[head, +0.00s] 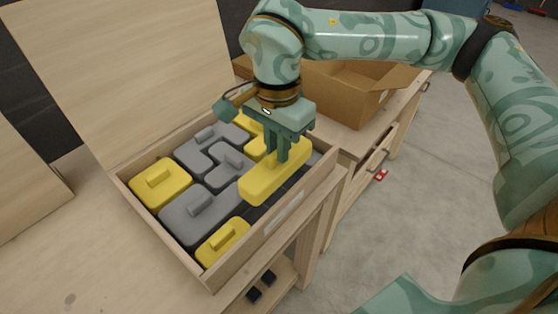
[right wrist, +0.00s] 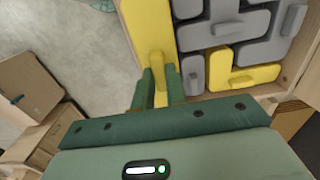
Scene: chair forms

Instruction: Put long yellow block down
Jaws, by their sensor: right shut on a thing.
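The long yellow block (head: 262,186) is at the right side of the wooden tray (head: 283,220) in the head view. My right gripper (head: 277,156) is shut on the block's raised grip, with the fingers pointing down. The block lies lengthwise along the tray's right wall, over a dark bare strip of floor. It looks a little higher than its neighbours; whether it touches the floor I cannot tell. In the right wrist view the block (right wrist: 148,25) runs up from between my fingers (right wrist: 160,88), beside a grey block. My left gripper is not in view.
Several grey and yellow blocks fill the tray, among them a grey block (head: 198,213), a square yellow block (head: 160,184) and a small yellow block (head: 222,242). A cardboard box (head: 350,92) stands behind on the bench. Bare bench top (head: 70,250) lies to the left.

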